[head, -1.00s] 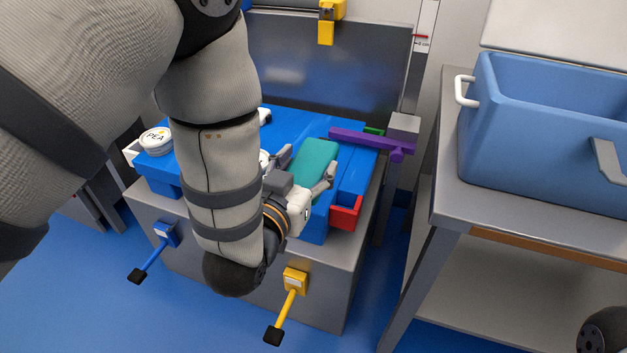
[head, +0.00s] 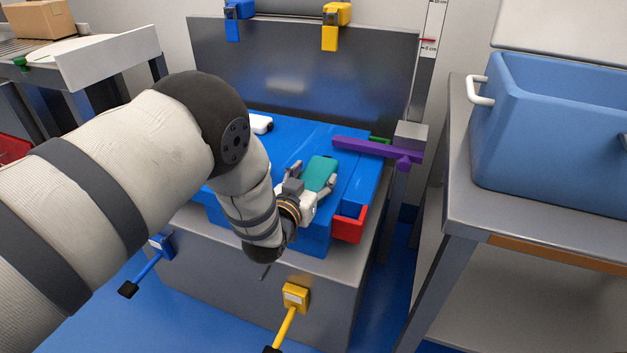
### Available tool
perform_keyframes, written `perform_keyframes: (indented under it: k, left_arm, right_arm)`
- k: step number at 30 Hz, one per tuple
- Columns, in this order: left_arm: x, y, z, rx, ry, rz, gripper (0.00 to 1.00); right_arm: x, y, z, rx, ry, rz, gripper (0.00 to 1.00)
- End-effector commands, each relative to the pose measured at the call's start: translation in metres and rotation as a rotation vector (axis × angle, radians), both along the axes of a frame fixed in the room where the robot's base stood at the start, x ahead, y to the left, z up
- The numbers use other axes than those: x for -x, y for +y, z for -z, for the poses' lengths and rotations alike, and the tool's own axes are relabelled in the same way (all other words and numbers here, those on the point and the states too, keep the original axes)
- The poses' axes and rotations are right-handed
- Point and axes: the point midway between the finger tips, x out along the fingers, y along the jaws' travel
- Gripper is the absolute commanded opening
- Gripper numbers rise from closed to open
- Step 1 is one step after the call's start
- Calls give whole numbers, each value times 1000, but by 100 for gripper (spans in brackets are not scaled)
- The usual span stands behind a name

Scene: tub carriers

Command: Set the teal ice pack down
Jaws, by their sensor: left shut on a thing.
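The teal ice pack (head: 321,171) is a flat teal block in the head view, over the right part of a blue lidded surface (head: 288,138). My left gripper (head: 311,186) is shut on the ice pack, with a finger on either side of it. I cannot tell whether the pack touches the blue surface or hangs just above it. My left arm comes in from the left and hides part of the blue surface. My right gripper is not in view.
A purple bar (head: 368,148) lies by the right edge of the blue surface, near a red bracket (head: 350,224). A blue tub (head: 545,150) stands on a grey table (head: 463,207) at right. Yellow (head: 294,297) and blue (head: 160,247) levers jut from the grey base's front.

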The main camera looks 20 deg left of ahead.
Motion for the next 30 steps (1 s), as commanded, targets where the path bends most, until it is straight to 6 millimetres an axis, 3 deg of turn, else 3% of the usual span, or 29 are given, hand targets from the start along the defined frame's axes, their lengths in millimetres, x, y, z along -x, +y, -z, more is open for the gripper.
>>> perform_keyframes:
  k: [9, 10, 12, 24, 30]
  left_arm:
    - [0, 0, 2, 0, -4, 0, 13]
    - [0, 0, 2, 0, -2, 0, 65]
    - [0, 0, 1, -1, -2, 0, 78]
    - [0, 0, 6, -1, 0, 0, 78]
    - [41, 1, -12, -1, -2, -1, 78]
  right_arm:
    - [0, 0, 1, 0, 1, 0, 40]
    - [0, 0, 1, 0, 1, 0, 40]
    - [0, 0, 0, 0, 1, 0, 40]
    - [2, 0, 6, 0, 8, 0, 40]
    - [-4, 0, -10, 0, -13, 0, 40]
